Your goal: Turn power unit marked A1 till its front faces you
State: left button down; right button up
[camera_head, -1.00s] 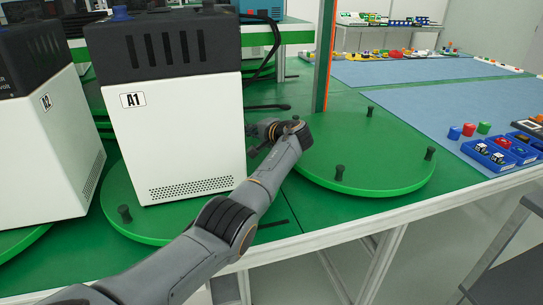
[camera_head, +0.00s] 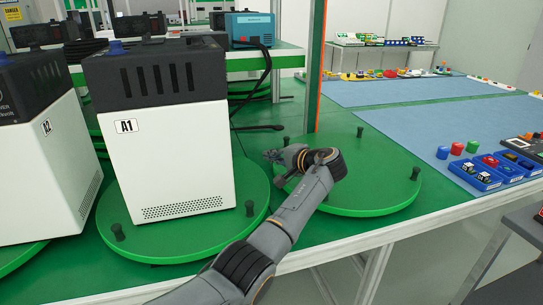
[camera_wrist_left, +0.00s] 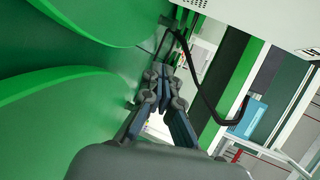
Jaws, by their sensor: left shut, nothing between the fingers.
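The power unit marked A1 (camera_head: 165,160) is a white box with a slotted black top, upright on a green turntable (camera_head: 140,245). The face toward me carries the A1 label (camera_head: 126,126) and a grille of small holes low down. Dark knobs stand on the turntable rim, one (camera_head: 249,208) just right of the unit. My left gripper (camera_head: 270,156) is shut and empty, right of the unit and apart from it, above the gap between two turntables. Its fingers (camera_wrist_left: 158,74) also show together in the left wrist view. My right gripper is out of view.
The unit marked A2 (camera_head: 45,170) stands close on the left. An empty green turntable (camera_head: 380,190) lies to the right, under my forearm. A black cable (camera_head: 262,85) hangs behind A1. An orange-edged post (camera_head: 317,70) rises behind my gripper. Blue trays (camera_head: 475,175) are at far right.

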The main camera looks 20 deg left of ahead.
aim_at(193, 239)
jog(key=k+l, duration=0.35)
jog(key=l, duration=0.15)
jog(key=k+l, duration=0.4)
jog(key=l, duration=0.1)
